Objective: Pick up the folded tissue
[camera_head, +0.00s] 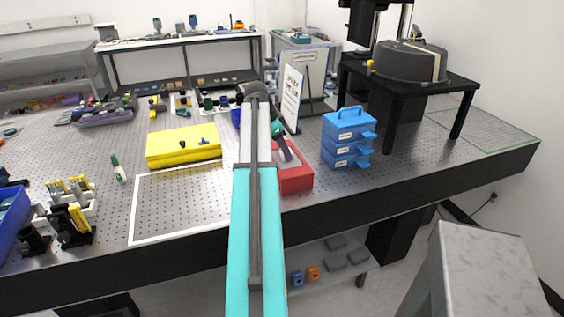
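I cannot make out a folded tissue anywhere in the head view. My arm runs up the middle of the picture and hides a strip of the bench behind it. My gripper's fingers do not show. A red box (297,183) sits at the bench's front edge, just right of my arm and partly hidden by it. A dark, slanted piece stands over the box; I cannot tell whether it belongs to my arm.
A perforated metal bench (60,150) carries a yellow case (184,150), a blue drawer unit (346,143), a white sign (291,98) and a black stand (408,85). A white-outlined area (180,200) left of my arm is clear. A grey block (480,265) stands front right.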

